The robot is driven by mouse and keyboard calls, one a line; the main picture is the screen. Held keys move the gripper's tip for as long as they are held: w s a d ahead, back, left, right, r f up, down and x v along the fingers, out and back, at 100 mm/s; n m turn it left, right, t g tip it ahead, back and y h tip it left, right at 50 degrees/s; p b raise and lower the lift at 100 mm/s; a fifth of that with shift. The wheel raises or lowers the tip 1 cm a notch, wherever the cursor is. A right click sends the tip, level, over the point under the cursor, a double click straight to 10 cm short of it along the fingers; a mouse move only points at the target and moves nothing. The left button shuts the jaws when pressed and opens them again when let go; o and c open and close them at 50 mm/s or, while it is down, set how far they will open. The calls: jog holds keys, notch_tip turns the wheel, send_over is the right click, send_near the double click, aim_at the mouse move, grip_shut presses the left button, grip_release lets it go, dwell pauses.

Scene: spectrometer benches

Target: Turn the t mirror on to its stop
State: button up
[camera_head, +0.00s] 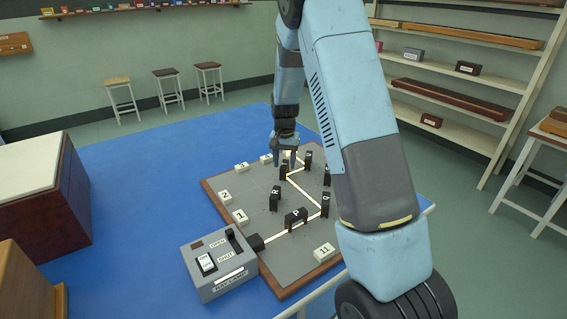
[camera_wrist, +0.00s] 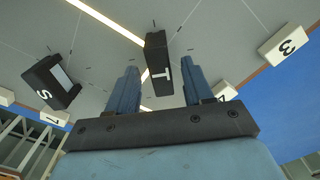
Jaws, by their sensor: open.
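The t mirror (camera_wrist: 158,62) is a small upright black block with a white letter T, seen in the wrist view. It stands between the two fingers of my gripper (camera_wrist: 160,75), which are open with a visible gap on each side. In the head view my gripper (camera_head: 285,158) points down at the far part of the grey board (camera_head: 255,185), over a dark block that appears to be the t mirror. A pale light line meets the t mirror in the wrist view. The stop cannot be made out.
A black S block (camera_wrist: 52,82) stands to the left in the wrist view. Several other lettered blocks, such as the R block (camera_head: 275,198), stand on the board. Numbered white tiles (camera_wrist: 285,45) lie along its edges. A grey ray lamp box (camera_head: 218,265) sits at the near corner.

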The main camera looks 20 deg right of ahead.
aim_at(284, 164)
notch_tip(284, 164, up, 13)
jog(key=shift+r, duration=0.2)
dwell(0.3)
jog(key=s+r+n+t, duration=0.3)
jog(key=s+r, duration=1.1)
jog(key=s, duration=0.4)
jog(key=s+r+n+t, duration=0.1)
jog(key=s+n+t, duration=0.1)
jog(key=s, duration=1.7)
jog(key=shift+a+t, duration=0.3)
jog(key=shift+a, duration=0.05)
